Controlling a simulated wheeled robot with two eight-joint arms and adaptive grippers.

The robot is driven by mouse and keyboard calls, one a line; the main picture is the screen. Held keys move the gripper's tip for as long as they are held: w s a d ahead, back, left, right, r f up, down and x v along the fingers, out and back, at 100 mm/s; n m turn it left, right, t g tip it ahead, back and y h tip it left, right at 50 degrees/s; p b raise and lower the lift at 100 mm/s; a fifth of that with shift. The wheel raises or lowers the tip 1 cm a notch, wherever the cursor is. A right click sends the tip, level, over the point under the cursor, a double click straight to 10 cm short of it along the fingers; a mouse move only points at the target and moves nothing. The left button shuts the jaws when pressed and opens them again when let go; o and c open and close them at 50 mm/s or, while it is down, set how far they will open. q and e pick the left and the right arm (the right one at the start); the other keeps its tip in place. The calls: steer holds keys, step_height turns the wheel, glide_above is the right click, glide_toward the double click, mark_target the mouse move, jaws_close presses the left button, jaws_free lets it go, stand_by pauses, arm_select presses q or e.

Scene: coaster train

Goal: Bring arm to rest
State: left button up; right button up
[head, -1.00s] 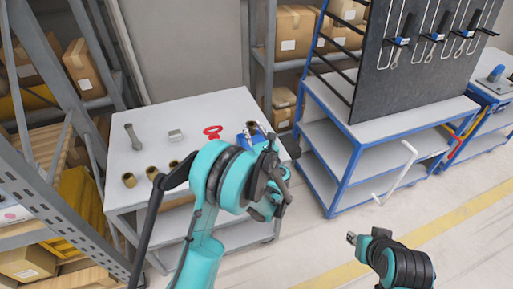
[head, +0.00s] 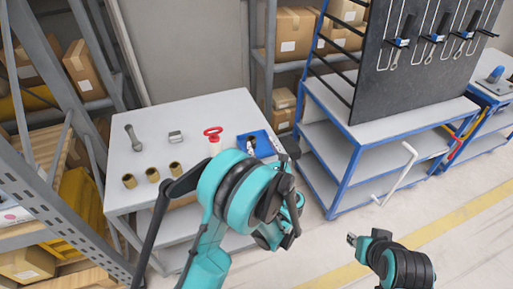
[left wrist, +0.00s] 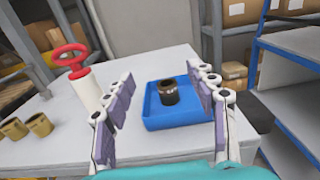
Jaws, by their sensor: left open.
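My left gripper (left wrist: 160,78) is open and empty in the left wrist view, its two padded fingers spread wide. Beyond the fingers, a blue tray (left wrist: 155,122) on the table holds a dark cylindrical part (left wrist: 173,92). In the head view, my left gripper (head: 278,145) is largely hidden behind its own teal arm, by the table's right edge and the blue tray (head: 266,147). My right arm shows at the lower right; its gripper (head: 353,240) is small there, and its jaws cannot be made out.
The grey table (head: 190,105) also bears a red-ringed white part (head: 213,133), several brass rings (head: 153,174), a grey rod-like part (head: 133,138) and a small metal block (head: 176,136). A blue-framed trolley (head: 345,165) with a tool board stands right of the table. Shelving stands at the left.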

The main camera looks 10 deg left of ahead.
arm_select(q)
steer(key=v, duration=0.2)
steer(key=shift+s+d, duration=0.2)
steer(key=shift+s, duration=0.15)
steer(key=s+d+r+m+t+h, duration=0.1)
steer(key=d+r+m+t+h, duration=0.15)
steer(key=r+m+h, duration=0.6)
steer(key=d+r+m+t+h, duration=0.1)
steer(key=d+r+m+h, duration=0.3)
steer(key=r+m, duration=0.9)
steer(key=s+a+f+m+g+y, duration=0.1)
steer(key=s+a+f+m+g, duration=0.4)
steer(key=s+f+m, duration=0.5)
steer(key=s+a+f+m+g+y, duration=0.1)
steer(key=s+a+f+m+g, duration=0.5)
steer(key=s+f+m, duration=0.4)
steer(key=s+m, duration=0.1)
steer(key=s, duration=0.3)
steer(key=shift+s+a, duration=0.15)
steer(key=shift+a, duration=0.05)
steer(key=shift+y, duration=0.25)
